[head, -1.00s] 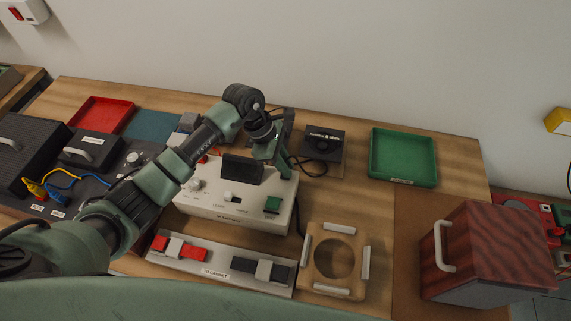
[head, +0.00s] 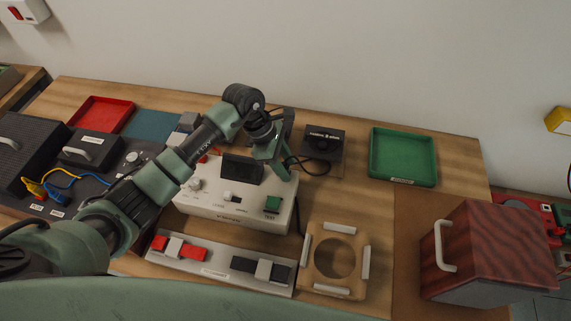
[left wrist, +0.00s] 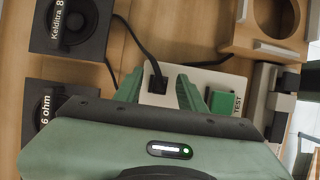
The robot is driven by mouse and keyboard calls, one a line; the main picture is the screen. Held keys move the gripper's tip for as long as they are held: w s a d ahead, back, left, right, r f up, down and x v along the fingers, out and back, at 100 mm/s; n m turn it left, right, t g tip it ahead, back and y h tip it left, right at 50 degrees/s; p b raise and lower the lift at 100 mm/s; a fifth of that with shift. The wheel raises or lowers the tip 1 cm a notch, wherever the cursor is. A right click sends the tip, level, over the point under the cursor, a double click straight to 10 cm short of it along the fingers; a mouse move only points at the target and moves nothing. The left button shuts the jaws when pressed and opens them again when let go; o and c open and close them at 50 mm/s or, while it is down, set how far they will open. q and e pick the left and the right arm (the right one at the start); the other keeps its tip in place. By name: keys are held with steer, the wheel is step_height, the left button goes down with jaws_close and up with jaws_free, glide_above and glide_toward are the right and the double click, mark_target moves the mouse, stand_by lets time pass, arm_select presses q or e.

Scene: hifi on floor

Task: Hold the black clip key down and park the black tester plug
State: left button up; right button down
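My left gripper (left wrist: 160,90) reaches over the back right of the cream tester (head: 212,207). Its two green fingers stand apart on either side of a small black plug (left wrist: 157,83) on the tester's top, with a visible gap. A black cable runs from this plug. My right gripper is not in view.
A black labelled block (head: 323,140) stands behind the tester; another, marked 6 ohm (left wrist: 42,105), shows in the wrist view. A wooden ring fixture (head: 352,237), green tray (head: 403,158) and wooden cabinet (head: 490,250) lie to the right. A red tray (head: 100,115) is back left.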

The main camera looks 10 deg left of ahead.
arm_select(q)
steer(key=d+v, duration=0.1)
steer(key=v, duration=1.1)
steer(key=shift+d+r, duration=0.3)
steer(key=shift+r, duration=0.3)
